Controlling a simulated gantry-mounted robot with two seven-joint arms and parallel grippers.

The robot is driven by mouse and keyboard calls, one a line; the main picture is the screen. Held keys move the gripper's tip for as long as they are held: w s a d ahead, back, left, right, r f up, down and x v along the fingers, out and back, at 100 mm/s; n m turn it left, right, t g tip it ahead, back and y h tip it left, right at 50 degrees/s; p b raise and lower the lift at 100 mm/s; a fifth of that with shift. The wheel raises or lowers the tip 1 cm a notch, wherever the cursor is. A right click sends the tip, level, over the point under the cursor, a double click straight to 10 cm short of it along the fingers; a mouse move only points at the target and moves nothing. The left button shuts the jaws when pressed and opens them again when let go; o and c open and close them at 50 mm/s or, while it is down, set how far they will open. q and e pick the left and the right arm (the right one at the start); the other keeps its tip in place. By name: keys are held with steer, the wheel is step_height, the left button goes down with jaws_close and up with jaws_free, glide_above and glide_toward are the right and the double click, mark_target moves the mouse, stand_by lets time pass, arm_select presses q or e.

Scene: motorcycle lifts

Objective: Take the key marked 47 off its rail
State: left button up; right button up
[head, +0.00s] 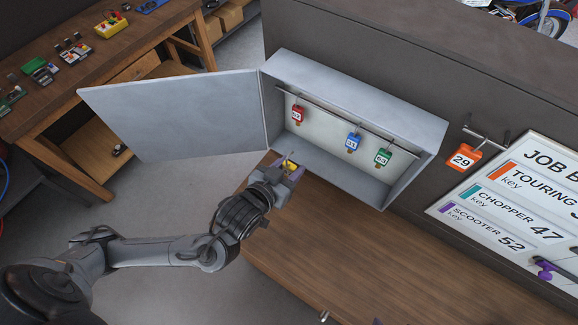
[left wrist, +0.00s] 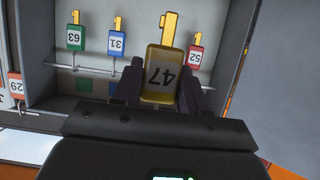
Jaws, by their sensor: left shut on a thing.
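The key marked 47 has a yellow tag with a white label; it shows large in the left wrist view (left wrist: 161,88), with its number upside down. My left gripper (head: 288,170) is shut on this tag, one dark finger on each side. In the head view the yellow key is small and partly hidden by the gripper, in front of the cabinet's lower front edge. It is apart from the rail (head: 330,108), which runs across the cabinet. The red key 52 (head: 298,115), blue key 31 (head: 353,142) and green key 63 (head: 383,157) hang on the rail. My right gripper is not in view.
The grey cabinet (head: 355,85) has its door (head: 175,112) swung open to the left. The wooden bench top (head: 340,245) below is mostly clear.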

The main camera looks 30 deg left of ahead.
arm_select(q)
steer(key=shift+s, duration=0.15)
steer(key=shift+s+p, duration=1.9)
steer(key=shift+s, duration=1)
steer(key=p, duration=0.2)
glide_toward(288, 176)
steer(key=shift+s+a+f, duration=0.1)
steer(key=shift+s+f, duration=0.6)
steer(key=shift+s, duration=0.3)
